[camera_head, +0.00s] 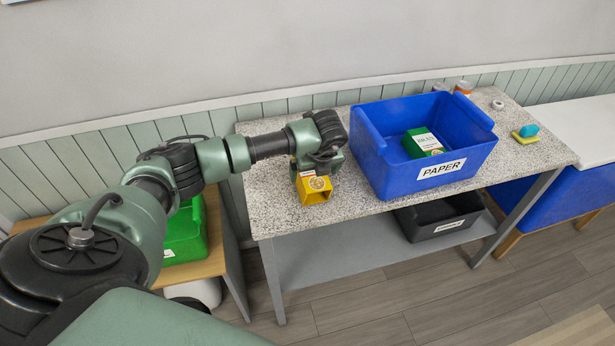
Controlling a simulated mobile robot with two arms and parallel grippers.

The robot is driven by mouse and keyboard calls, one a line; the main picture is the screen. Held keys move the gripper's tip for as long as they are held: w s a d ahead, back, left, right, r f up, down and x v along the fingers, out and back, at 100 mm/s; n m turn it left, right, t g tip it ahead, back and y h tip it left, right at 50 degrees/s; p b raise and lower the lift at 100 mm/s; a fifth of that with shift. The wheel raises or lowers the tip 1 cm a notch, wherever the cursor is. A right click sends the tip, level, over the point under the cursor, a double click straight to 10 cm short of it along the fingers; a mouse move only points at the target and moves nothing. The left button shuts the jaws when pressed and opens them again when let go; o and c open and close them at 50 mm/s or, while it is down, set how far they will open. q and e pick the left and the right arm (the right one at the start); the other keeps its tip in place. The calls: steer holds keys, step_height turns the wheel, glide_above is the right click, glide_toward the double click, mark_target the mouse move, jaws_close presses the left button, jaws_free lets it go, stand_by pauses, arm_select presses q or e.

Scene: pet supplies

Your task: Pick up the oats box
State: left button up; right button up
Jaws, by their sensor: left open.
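A yellow box (314,196) with a reddish and white upper part stands near the front left edge of the speckled table (290,222). A green box (421,143) with a white label lies inside the blue bin. The print on both is too small to read, so I cannot tell for certain which is the oats box. My left gripper (318,166) is right at the yellow box, over its top and back, and hides part of it. It is open; I cannot tell whether its fingers touch the box. My right gripper is not in view.
The blue bin (377,164) marked PAPER stands close to the right of my left gripper. A black bin (435,222) is on the lower shelf. A tape roll (497,105), a sponge (525,136) and small cans (462,88) stand farther right. A green bin (184,238) is left.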

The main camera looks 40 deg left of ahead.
arm_select(q)
steer(key=shift+w+a+f, duration=0.1)
steer(key=shift+w+f, duration=0.1)
steer(key=shift+f, duration=0.4)
steer(key=c, duration=1.9)
steer(key=shift+r, duration=0.1)
